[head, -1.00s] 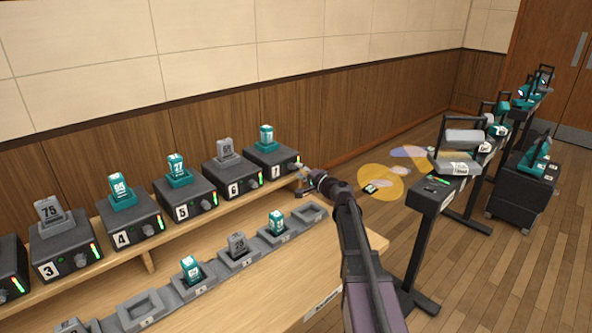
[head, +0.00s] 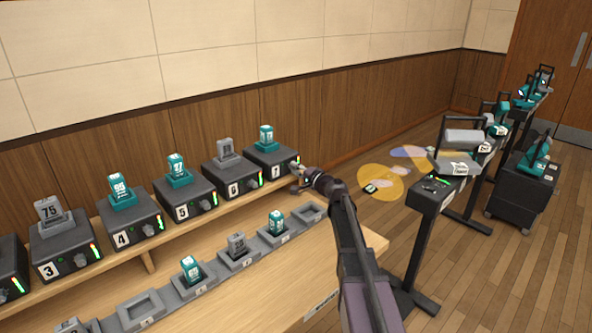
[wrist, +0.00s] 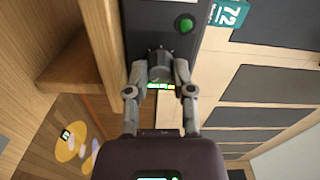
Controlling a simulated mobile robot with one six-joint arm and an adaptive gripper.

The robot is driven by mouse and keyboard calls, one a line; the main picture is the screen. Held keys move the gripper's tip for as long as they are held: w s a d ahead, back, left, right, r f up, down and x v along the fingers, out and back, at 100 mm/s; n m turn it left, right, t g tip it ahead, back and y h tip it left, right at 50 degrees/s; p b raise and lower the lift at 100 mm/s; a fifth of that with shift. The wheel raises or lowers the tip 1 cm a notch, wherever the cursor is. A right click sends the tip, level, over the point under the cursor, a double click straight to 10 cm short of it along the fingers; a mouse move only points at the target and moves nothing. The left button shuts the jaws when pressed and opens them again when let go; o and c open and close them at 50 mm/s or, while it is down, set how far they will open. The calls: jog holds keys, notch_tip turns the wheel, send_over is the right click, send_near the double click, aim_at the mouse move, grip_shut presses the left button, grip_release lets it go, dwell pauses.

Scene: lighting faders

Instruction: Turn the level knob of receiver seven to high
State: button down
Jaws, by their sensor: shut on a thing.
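Receiver seven (head: 262,158) is the dark box at the right end of the raised shelf, marked 7, with a teal pack (head: 266,137) in its top. My gripper (head: 298,181) is at its front panel, right of the number label. In the wrist view, both fingers of my gripper (wrist: 160,70) are closed around the dark level knob (wrist: 160,56), one on each side. The fingers hide much of the knob, so I cannot tell its pointer. A lit level strip (wrist: 161,87) in green, yellow and white shows beside the knob, and a round green button (wrist: 185,25) shows above.
Receiver six (head: 222,178) stands just left of seven, and several more continue leftward. A row of charging trays (head: 311,213) lies on the wooden desk (head: 250,292) below. A black stand (head: 428,199) with equipment is on the right. Open floor lies between.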

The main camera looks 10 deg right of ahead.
jog(key=shift+m, duration=0.7)
jog(key=c, duration=0.8)
grip_release()
jog(key=shift+o, duration=0.2)
jog(key=shift+s, duration=0.1)
jog(key=v, duration=1.1)
jog(key=shift+s+d, duration=0.15)
jog(key=shift+s, duration=0.2)
jog(key=shift+r, duration=0.1)
